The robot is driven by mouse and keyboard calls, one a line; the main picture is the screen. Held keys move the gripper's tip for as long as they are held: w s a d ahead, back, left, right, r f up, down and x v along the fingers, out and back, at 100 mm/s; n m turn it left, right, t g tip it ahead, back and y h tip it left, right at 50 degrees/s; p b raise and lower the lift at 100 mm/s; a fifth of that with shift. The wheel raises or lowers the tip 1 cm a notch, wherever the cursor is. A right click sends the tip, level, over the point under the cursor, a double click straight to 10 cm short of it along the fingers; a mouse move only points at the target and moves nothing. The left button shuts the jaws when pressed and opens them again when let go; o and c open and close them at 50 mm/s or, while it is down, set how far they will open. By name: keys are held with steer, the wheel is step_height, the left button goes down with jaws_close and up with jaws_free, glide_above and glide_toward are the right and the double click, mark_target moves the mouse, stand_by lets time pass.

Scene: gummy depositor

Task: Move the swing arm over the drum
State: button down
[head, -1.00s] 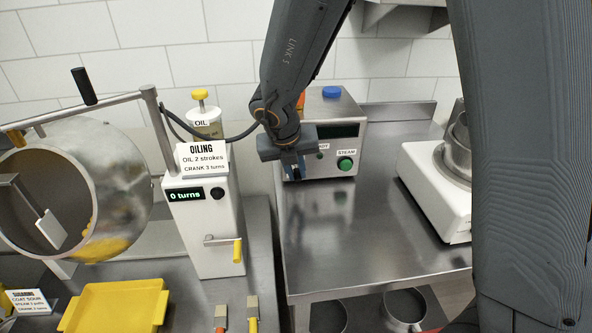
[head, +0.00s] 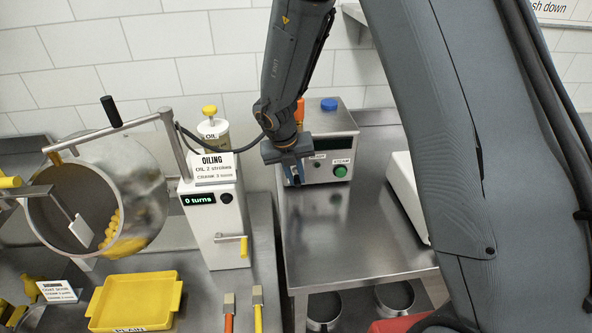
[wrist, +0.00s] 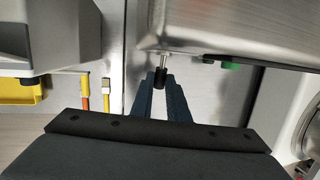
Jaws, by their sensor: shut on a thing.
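A steel drum (head: 150,195) with a wide mouth lies tilted at the left of the head view, with yellow pieces inside. A metal bar (head: 135,123) with an upright black handle (head: 111,111) crosses above its mouth from a post. My gripper (head: 292,178) is in front of the left part of the steel steam box (head: 330,120). In the wrist view its fingers (wrist: 161,85) are shut on a small black handle (wrist: 160,76) on a short metal stem. My arm hides what that stem joins, so I cannot tell whether it is the swing arm.
The oiling station (head: 218,235) stands between the drum and the steel table (head: 350,235). A dark hose (head: 232,150) runs from the oiling station towards my wrist. A yellow tray (head: 135,303) lies front left. A white machine (head: 408,200) stands at right, partly behind my arm.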

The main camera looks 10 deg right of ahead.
steer(key=shift+w+r+g+p, duration=0.25)
steer(key=shift+r+g+p, duration=0.2)
steer(key=shift+p, duration=0.4)
steer(key=shift+w+r+g, duration=0.1)
steer(key=shift+g, duration=0.45)
steer(key=c, duration=1.7)
jaws_free()
steer(key=shift+d, duration=0.1)
